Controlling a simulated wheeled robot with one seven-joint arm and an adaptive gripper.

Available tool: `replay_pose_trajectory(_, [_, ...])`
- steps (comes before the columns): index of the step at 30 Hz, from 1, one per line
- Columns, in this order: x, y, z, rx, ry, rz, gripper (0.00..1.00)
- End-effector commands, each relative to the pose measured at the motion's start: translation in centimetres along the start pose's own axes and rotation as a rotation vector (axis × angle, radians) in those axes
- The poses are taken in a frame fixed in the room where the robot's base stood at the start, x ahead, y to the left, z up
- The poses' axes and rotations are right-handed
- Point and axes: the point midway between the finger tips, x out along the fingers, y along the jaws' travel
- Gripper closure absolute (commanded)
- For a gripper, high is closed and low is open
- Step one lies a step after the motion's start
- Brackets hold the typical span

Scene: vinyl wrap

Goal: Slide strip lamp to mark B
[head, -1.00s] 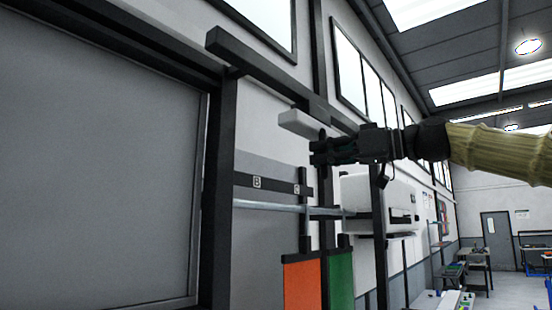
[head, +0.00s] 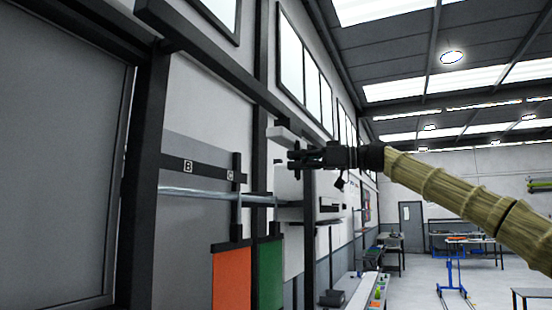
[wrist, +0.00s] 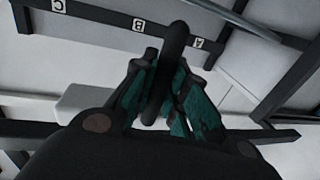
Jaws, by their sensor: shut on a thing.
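The strip lamp (head: 284,131) is a white block under the long dark overhead rail (head: 215,75) in the head view. Its white body also shows left of the fingers in the wrist view (wrist: 84,100). My gripper (head: 295,159) is just below the lamp, its fingers shut on a dark upright handle (wrist: 172,58). The handle's joint to the lamp is hidden. Mark B (head: 188,166) and mark C (head: 230,175) are small white labels on a dark strip, left of the lamp in the head view. The wrist view shows B (wrist: 138,25) between C and A (wrist: 197,42).
A dark post (head: 143,170) stands at the left by a grey panel. An orange panel (head: 232,277) and a green panel (head: 270,280) hang below a metal pipe (head: 200,192). A white box (head: 290,185) is behind the gripper.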

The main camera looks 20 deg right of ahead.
Motion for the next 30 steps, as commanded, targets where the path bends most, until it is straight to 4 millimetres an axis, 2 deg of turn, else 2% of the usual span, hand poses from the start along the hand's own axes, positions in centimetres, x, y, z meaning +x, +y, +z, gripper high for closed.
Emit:
replay_pose_trajectory(10, [-0.1, 0.2, 0.1, 0.0, -0.001, 0.0, 1.0])
replay_pose_trajectory(11, [0.0, 0.1, 0.1, 0.0, -0.001, 0.0, 0.8])
replay_pose_trajectory(14, [0.0, 0.1, 0.1, 0.0, -0.001, -0.001, 0.63])
replay_pose_trajectory(24, [0.1, 0.1, 0.0, 0.0, 0.0, -0.003, 0.63])
replay_pose_trajectory(30, [-1.8, 0.1, 0.0, 0.0, 0.001, -0.002, 0.63])
